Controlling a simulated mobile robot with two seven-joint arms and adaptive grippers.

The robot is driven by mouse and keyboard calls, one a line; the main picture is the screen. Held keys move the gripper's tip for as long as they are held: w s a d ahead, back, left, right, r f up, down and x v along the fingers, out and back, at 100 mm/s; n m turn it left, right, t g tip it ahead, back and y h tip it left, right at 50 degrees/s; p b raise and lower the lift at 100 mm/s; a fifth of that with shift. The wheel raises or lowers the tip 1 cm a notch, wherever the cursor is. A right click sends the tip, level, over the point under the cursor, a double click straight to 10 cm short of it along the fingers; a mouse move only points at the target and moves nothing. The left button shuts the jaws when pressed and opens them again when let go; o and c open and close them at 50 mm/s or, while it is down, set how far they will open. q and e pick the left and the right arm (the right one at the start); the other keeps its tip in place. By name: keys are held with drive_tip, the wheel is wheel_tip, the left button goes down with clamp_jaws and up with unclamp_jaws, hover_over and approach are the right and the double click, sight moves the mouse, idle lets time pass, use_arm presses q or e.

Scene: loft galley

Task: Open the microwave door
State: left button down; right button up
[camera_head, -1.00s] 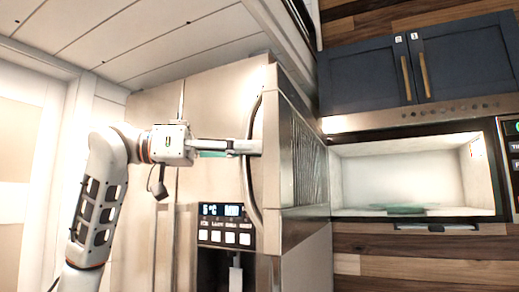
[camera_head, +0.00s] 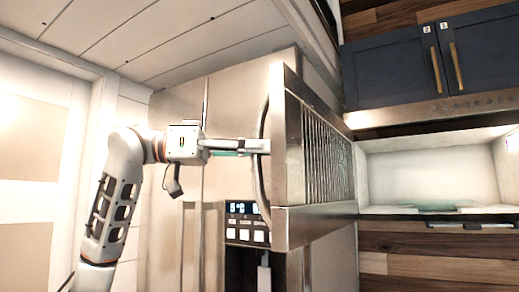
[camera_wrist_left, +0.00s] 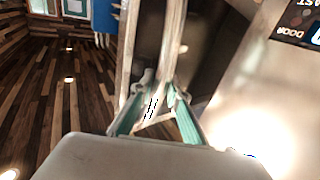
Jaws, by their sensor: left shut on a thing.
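The microwave door (camera_head: 318,150) stands swung wide open toward the left, and the lit microwave cavity (camera_head: 425,180) shows behind it at the right. A glass turntable (camera_head: 440,204) lies on the cavity floor. The door's long curved handle (camera_head: 262,170) is on its left face. My left gripper (camera_head: 264,146) is shut on the handle. In the left wrist view the handle (camera_wrist_left: 172,45) runs between the green-padded fingers (camera_wrist_left: 158,106). My right gripper is in neither view.
A steel fridge (camera_head: 240,90) with a small display panel (camera_head: 247,222) stands behind my left arm. Dark blue cabinets (camera_head: 400,75), with doors numbered 1 and 2, hang above the microwave. Wooden boards (camera_head: 430,258) line the wall below it.

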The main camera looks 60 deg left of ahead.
use_arm(q)
drive_tip(key=c, duration=2)
unclamp_jaws()
drive_tip(key=shift+s, duration=0.1)
drive_tip(key=shift+o, duration=0.2)
drive_tip(key=shift+s, duration=0.1)
drive_tip(key=v, duration=1.2)
